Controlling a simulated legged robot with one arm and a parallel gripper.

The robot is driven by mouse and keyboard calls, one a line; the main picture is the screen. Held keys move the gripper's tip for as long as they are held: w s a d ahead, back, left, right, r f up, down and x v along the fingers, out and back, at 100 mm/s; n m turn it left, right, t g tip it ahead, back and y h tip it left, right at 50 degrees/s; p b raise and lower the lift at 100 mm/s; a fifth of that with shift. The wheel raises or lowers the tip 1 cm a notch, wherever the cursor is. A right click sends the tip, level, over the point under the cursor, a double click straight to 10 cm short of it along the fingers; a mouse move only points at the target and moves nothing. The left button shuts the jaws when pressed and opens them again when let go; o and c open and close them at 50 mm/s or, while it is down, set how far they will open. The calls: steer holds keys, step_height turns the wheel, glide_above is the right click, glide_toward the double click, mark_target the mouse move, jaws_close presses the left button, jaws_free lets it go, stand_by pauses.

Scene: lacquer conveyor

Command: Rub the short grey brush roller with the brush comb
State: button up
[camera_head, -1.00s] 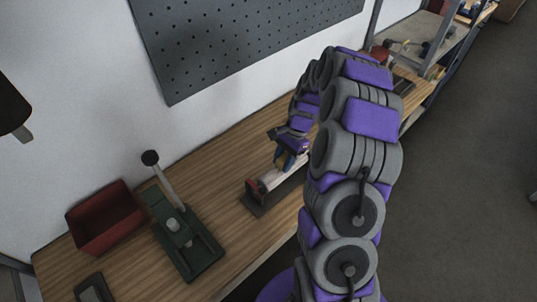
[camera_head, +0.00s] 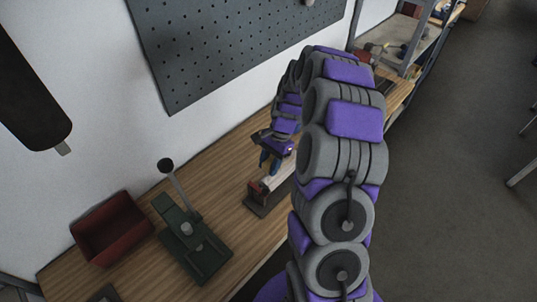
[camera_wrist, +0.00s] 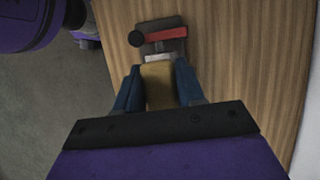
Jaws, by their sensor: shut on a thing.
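The short grey brush roller (camera_head: 279,178) lies pale and low along a dark stand with a red end piece (camera_head: 256,189) on the wooden bench. My gripper (camera_head: 268,165), with blue fingers, is over the roller near that red end. In the wrist view my gripper (camera_wrist: 158,80) is shut on a tan block, which seems to be the brush comb (camera_wrist: 158,88). A pale strip of the roller (camera_wrist: 155,57) shows just past the comb. Beyond it lie the red piece and a black knob (camera_wrist: 137,38). The fingers hide whether comb and roller touch.
A green lever press (camera_head: 192,240) stands to the left on the bench. A red bin (camera_head: 112,232) is further left by the wall. A perforated board (camera_head: 235,45) hangs on the wall behind. Bare bench (camera_head: 225,180) lies between press and roller stand.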

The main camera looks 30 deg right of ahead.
step_height(320, 180, up, 3)
steer(key=shift+f+p, duration=0.2)
steer(key=shift+p, duration=0.3)
steer(key=shift+d+r, duration=0.2)
steer(key=shift+r, duration=0.2)
